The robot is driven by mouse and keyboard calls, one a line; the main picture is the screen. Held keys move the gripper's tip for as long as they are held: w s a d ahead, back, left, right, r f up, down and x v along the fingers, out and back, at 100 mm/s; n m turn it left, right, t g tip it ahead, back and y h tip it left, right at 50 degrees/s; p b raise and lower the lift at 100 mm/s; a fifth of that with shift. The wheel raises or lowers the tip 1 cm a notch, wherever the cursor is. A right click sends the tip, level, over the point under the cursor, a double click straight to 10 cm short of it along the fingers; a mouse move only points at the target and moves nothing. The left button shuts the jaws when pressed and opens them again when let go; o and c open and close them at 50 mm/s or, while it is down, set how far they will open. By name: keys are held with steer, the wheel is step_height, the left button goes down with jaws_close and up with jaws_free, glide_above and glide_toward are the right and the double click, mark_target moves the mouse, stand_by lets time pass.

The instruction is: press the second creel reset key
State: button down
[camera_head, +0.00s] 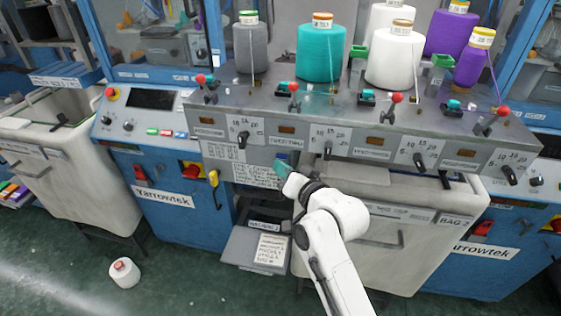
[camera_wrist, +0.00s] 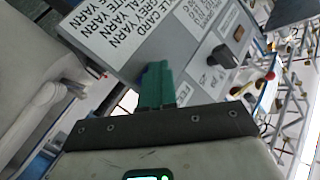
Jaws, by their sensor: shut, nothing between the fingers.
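The grey creel panel (camera_head: 350,122) slopes across the middle of the head view. Along its top are small teal keys on dark bases, each near a red-balled lever; the second teal key from the left (camera_head: 281,90) is beside the second lever (camera_head: 293,87). I cannot read which label names it. My gripper (camera_head: 282,168) has teal fingers, shut and empty, in front of the panel's lower edge, below and apart from that key. In the wrist view the shut fingers (camera_wrist: 157,84) point toward the panel face, near a black dial (camera_wrist: 223,56) and a printed card (camera_wrist: 135,30).
Thread cones, including a teal one (camera_head: 322,52) and a grey one (camera_head: 251,48), stand behind the keys. Black dials (camera_head: 327,150) stick out from the panel front. A white bin (camera_head: 400,215) is below. A loose cone (camera_head: 124,272) lies on the floor.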

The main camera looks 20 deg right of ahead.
steer(key=shift+s+r, duration=0.1)
steer(key=shift+s, duration=0.15)
steer(key=shift+s+a+p, duration=0.75)
steer(key=shift+s+a, duration=0.2)
steer(key=shift+s, duration=0.25)
steer(key=shift+s+a+p, duration=0.7)
steer(key=shift+s+a, duration=0.2)
steer(key=shift+s, duration=0.25)
steer(key=s+d+f+n+g+h, duration=0.1)
steer(key=s+d+f+g, duration=0.1)
steer(key=s+f+g, duration=0.35)
steer(key=s+d+f+n+g+h, duration=0.1)
steer(key=s+d+f+g, duration=0.1)
steer(key=s+f, duration=0.55)
steer(key=s+d+f+n+g, duration=0.1)
steer(key=s+g, duration=0.1)
steer(key=s, duration=0.5)
steer(key=s+d+f+n+g, duration=0.1)
steer(key=s+d+f+g, duration=0.1)
steer(key=s, duration=0.6)
steer(key=s+d+f+g, duration=0.1)
steer(key=s+f+g, duration=0.1)
steer(key=s, duration=0.5)
steer(key=shift+s+d+n+g+h+b, duration=0.2)
steer(key=shift+d+n+g+h+b, duration=0.25)
steer(key=shift+g, duration=0.4)
